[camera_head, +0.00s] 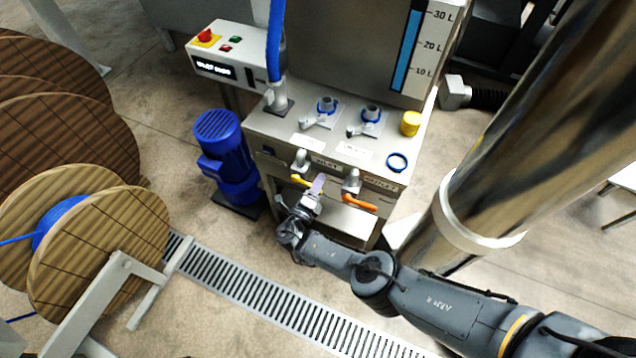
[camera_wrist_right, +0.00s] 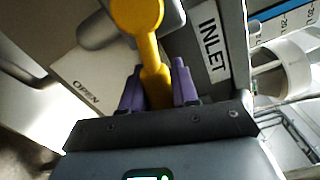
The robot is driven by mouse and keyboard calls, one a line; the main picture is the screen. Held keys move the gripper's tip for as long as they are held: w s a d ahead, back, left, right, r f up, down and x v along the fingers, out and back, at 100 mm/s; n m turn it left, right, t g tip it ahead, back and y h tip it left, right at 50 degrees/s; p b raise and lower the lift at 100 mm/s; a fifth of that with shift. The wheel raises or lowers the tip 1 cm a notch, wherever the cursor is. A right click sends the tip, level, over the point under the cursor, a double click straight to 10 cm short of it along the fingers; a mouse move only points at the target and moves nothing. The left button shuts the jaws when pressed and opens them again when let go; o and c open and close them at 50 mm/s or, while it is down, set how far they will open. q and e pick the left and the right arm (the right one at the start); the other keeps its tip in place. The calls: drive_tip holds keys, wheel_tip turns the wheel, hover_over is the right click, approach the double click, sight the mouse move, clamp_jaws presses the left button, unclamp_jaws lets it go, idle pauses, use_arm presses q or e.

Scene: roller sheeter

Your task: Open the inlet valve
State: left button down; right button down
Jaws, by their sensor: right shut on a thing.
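The inlet valve's yellow handle (camera_head: 301,180) is on the front of the grey cabinet, below a grey valve body (camera_head: 301,160). My right gripper (camera_head: 318,187) is at this handle. In the right wrist view its purple fingers (camera_wrist_right: 157,88) stand on either side of the yellow handle (camera_wrist_right: 152,50) and are shut on it. An INLET label (camera_wrist_right: 212,42) is right of the handle, and a tilted OPEN label (camera_wrist_right: 87,97) is at its left. My left gripper is not in view.
An orange handle (camera_head: 359,201) is on the outlet valve, right of the inlet valve. Two more valves (camera_head: 326,108) (camera_head: 371,116) and a yellow cap (camera_head: 410,123) sit on the cabinet top. A blue motor (camera_head: 222,150) stands left of the cabinet. Cable reels (camera_head: 105,240) stand farther left.

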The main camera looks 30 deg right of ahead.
drive_tip(key=shift+w+a+f+m+b, duration=0.2)
drive_tip(key=shift+f+m+b, duration=0.3)
drive_tip(key=shift+m, duration=0.4)
drive_tip(key=shift+w+a+f+m+b, duration=0.2)
drive_tip(key=shift+f+m+b, duration=0.3)
drive_tip(key=shift+m, duration=0.4)
drive_tip(key=c, duration=0.9)
unclamp_jaws()
drive_tip(key=shift+c, duration=0.2)
drive_tip(key=p+v, duration=0.3)
drive_tip(key=v, duration=0.8)
drive_tip(key=shift+d, duration=0.1)
